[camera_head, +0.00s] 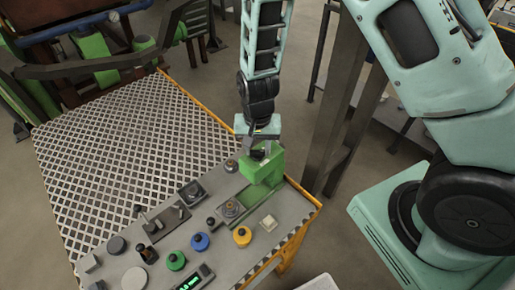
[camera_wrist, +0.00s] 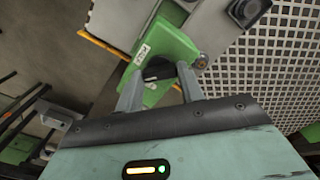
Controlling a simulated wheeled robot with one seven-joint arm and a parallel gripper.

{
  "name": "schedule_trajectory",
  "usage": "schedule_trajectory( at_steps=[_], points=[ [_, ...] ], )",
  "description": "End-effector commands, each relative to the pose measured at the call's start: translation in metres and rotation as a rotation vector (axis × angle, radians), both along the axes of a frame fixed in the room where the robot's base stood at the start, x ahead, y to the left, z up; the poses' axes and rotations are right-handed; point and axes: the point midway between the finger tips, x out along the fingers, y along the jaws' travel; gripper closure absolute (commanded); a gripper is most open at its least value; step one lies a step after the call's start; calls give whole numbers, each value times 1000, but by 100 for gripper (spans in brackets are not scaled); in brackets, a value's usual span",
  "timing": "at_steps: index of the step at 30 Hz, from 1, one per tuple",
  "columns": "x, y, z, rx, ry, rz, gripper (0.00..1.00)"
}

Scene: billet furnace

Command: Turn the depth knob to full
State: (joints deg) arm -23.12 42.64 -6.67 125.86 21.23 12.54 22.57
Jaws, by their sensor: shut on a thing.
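A green housing (camera_head: 264,171) stands at the right end of the grey control panel, and it also shows in the wrist view (camera_wrist: 172,45). A dark knob (camera_wrist: 157,73) sits on its face beside a small white label (camera_wrist: 142,54), whose lettering is too small to read. My gripper (camera_head: 258,151) comes down onto the top of the housing. In the wrist view, its two fingers (camera_wrist: 160,70) straddle the knob and are shut on it. Part of the knob is hidden by the fingers, and its pointer position cannot be seen.
The panel (camera_head: 218,252) carries blue (camera_head: 200,241), green (camera_head: 176,260) and yellow (camera_head: 242,236) buttons, black switches and a green-lit display (camera_head: 189,283). A perforated metal plate (camera_head: 115,150) lies to the left. A dark steel post (camera_head: 335,100) stands behind the housing.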

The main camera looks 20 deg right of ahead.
Motion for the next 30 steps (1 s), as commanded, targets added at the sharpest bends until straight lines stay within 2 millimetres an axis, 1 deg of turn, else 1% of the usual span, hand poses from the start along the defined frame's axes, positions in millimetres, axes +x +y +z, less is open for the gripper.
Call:
schedule_trajectory(
  at_steps=[9,18,24,30],
  points=[
    [1,0,-1,1,-3,297,85],
    [2,0,0,0,-4,550,85],
    [2,0,0,0,-4,667,85],
    [2,0,1,0,-4,737,85]
  ],
)
